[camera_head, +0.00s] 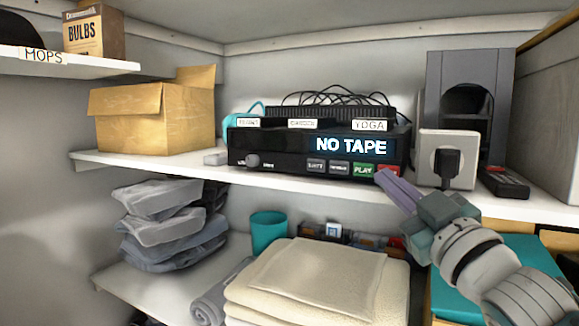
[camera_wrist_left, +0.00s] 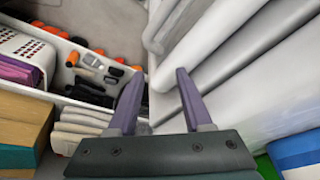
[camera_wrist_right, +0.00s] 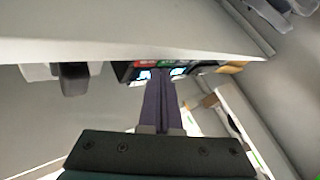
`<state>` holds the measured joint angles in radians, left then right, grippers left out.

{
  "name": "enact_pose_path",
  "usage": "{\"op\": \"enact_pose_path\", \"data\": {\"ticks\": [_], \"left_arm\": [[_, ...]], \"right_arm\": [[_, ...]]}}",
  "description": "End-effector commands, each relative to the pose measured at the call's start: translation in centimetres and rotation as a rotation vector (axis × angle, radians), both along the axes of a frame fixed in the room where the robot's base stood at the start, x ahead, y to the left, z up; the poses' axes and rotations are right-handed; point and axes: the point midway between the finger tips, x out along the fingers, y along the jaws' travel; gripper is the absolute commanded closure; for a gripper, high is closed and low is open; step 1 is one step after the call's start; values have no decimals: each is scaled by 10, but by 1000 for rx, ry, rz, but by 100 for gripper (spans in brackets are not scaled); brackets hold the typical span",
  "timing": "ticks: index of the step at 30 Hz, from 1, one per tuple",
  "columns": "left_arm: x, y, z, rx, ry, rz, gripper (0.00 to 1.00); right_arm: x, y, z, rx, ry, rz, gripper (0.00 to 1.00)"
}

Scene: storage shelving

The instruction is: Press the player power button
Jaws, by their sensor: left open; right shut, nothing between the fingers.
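The black player (camera_head: 290,150) sits on the middle shelf, its display lit with "NO TAPE". A round knob or button (camera_head: 252,160) is at the left end of its front. Small buttons run along the lower right, including a green "PLAY" button (camera_head: 363,170) and a red button (camera_head: 388,171). My right gripper (camera_head: 383,173) is shut and empty, its tips at the red button; I cannot tell if they touch. In the right wrist view its fingers (camera_wrist_right: 158,76) point at the player's front. My left gripper (camera_wrist_left: 158,74) is open and empty, away from the player.
A grey outlet box with a plug (camera_head: 432,150) and a remote (camera_head: 503,182) stand right of the player. A cardboard box (camera_head: 155,118) is to its left. Folded towels (camera_head: 320,280) and a teal cup (camera_head: 268,230) are below. The white shelf edge (camera_head: 200,170) runs under the player.

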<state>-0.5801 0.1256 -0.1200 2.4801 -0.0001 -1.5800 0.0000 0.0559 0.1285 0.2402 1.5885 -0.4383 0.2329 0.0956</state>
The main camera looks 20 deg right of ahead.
Motion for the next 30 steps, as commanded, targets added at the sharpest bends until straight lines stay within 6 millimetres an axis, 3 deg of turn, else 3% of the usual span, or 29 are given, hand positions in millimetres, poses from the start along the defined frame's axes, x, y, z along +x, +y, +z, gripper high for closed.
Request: {"op": "enact_pose_path", "data": {"ticks": [11, 30], "left_arm": [[0, 0, 2, -1, 0, 1, 50], [0, -3, 20, -11, 1, 7, 50]], "right_arm": [[-2, 3, 0, 0, 0, 0, 100], [-34, 40, 0, 0, 0, 0, 100]]}}
